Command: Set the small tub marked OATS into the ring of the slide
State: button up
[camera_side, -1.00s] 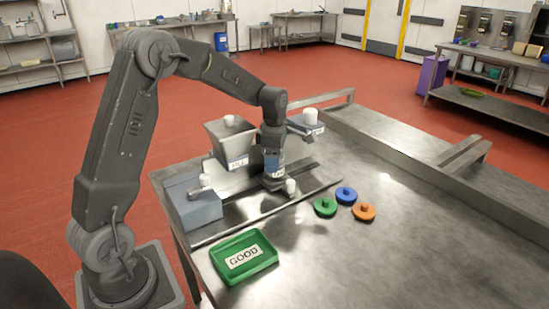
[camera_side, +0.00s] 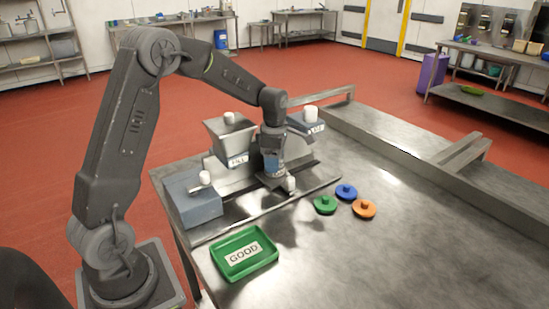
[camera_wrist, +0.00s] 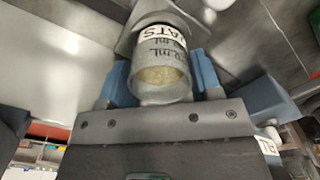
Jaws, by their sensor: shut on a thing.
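The small tub (camera_wrist: 160,75) is clear, with a white band reading OATS and pale contents. It sits between the blue fingers of my gripper (camera_wrist: 160,88) in the wrist view, and my gripper is shut on it. In the side view my gripper (camera_side: 273,162) points down over the slide (camera_side: 270,181), a grey metal piece with a white knob (camera_side: 290,184). The tub's far end is at a grey metal piece in the wrist view. The ring is mostly hidden, so I cannot tell whether the tub is seated in it.
A hopper labelled FILL (camera_side: 228,135) stands close left of my gripper, and a second labelled station (camera_side: 308,124) close right. A blue-grey box (camera_side: 193,200), a green GOOD tray (camera_side: 272,261), and green (camera_side: 325,205), blue (camera_side: 346,192) and orange (camera_side: 364,209) lids are nearby. The front right table is clear.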

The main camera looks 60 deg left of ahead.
jog(key=o, duration=1)
jog(key=shift+o, duration=0.2)
jog(key=shift+a, duration=0.1)
jog(key=shift+r, duration=3.5)
